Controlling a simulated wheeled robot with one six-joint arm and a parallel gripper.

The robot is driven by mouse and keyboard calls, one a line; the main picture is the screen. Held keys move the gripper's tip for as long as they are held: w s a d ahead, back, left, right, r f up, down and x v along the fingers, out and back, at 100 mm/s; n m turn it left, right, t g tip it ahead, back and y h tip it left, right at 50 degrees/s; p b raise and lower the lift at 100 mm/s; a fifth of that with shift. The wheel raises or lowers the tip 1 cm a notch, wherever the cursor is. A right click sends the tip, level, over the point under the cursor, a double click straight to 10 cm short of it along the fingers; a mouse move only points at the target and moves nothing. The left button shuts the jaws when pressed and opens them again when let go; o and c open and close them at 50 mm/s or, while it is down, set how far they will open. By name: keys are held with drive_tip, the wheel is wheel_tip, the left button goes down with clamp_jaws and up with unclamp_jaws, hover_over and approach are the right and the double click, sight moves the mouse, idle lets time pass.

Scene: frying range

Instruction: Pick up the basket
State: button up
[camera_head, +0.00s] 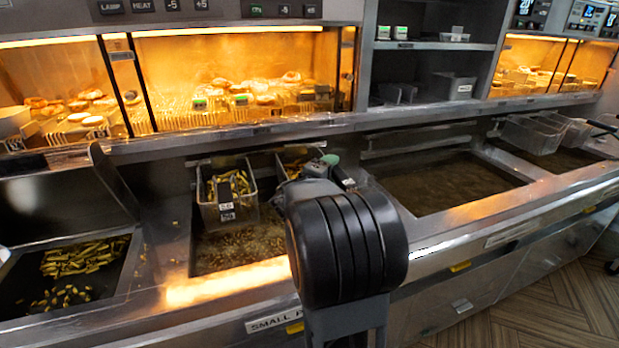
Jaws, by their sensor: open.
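A wire basket (208,212) with fries in it hangs in the left fryer vat, with a dark tagged handle piece at its front. A second basket (256,168) with fries is just right of it, partly hidden behind my arm. My gripper (335,170) is at the far end of my arm, mostly hidden by my thick black arm joint. It is open, close to the right side of the second basket. A grey-green part shows beside it. I cannot tell whether the gripper touches the basket or its handle.
A fries tray (120,285) is at the left. An oil vat (450,185) without baskets is right of my arm. More baskets (530,134) hang at the far right. Lit warming cabinets (230,75) and a shelf (435,46) line the back. The counter's front edge (440,240) is nearest me.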

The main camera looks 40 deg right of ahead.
clamp_jaws()
idle(0.5)
